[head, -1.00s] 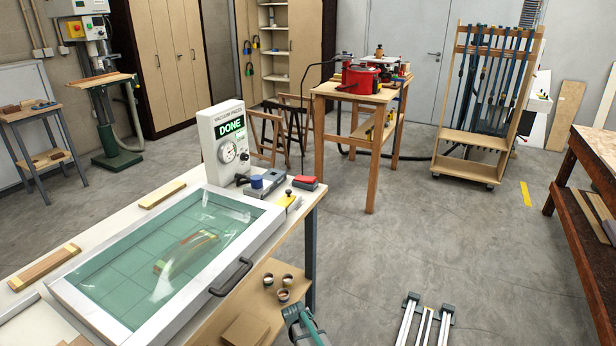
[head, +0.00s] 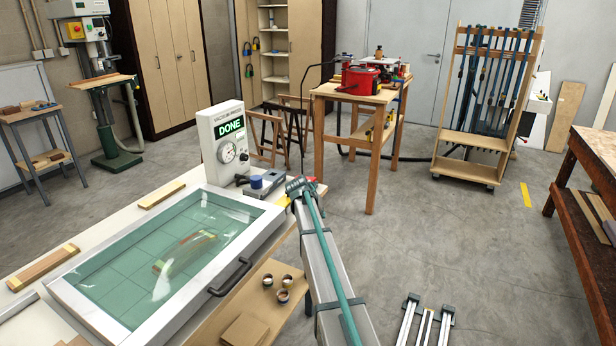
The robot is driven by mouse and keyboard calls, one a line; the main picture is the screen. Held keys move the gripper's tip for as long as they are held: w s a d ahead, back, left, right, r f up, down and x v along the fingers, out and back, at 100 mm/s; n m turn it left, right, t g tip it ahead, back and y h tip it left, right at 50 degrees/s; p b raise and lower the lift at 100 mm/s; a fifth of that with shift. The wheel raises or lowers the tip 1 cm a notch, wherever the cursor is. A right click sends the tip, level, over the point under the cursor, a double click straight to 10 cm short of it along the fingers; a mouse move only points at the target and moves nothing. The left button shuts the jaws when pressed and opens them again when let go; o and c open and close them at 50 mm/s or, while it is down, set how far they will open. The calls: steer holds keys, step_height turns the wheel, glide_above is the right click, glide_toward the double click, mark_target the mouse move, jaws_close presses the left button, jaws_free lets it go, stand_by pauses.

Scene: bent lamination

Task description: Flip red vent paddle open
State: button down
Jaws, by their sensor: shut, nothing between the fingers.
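The red vent paddle (head: 311,179) is at the back right corner of the vacuum press table, right of the blue-knobbed valve block (head: 262,184). My gripper covers nearly all of it; only a sliver of red shows. My gripper (head: 299,186) is shut and empty, at the paddle in the picture. I cannot tell whether it touches the paddle or how the paddle is tilted. The gauge box (head: 225,140) behind reads DONE. A bent lamination (head: 185,250) lies under the clear membrane in the press frame (head: 232,262).
My arm reaches up from the bottom, along the press's right side. The yellow knob beside the paddle is mostly hidden by my gripper. A black handle (head: 229,278) sticks out from the frame. Small cups (head: 283,296) stand on the lower shelf.

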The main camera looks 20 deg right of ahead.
steer(key=w+a+r+m+p, duration=0.1)
steer(key=w+a+r+p, duration=0.1)
steer(key=w+r, duration=0.4)
steer(key=w+a+r+m+t+h+p, duration=0.1)
steer(key=w+r, duration=0.5)
steer(key=r, duration=0.8)
steer(key=shift+a+m+h+p, duration=0.3)
steer(key=shift+a+m+p, duration=0.2)
steer(key=shift+a, duration=0.35)
steer(key=shift+w+f, duration=0.1)
steer(key=p, duration=0.3)
glide_above(312, 178)
steer(key=a, duration=0.3)
steer(key=f, duration=0.6)
steer(key=shift+s+d+f, duration=0.25)
steer(key=shift+s+f, duration=0.1)
steer(key=shift+s, duration=0.05)
steer(key=shift+s+d+f+p, duration=0.15)
steer(key=shift+f+p, duration=0.1)
steer(key=shift+f, duration=0.4)
steer(key=shift+s+a+f+p, duration=0.1)
steer(key=shift+f+p, duration=0.1)
steer(key=shift+f, duration=0.4)
steer(key=shift+d+f, duration=0.1)
steer(key=shift+f, duration=0.8)
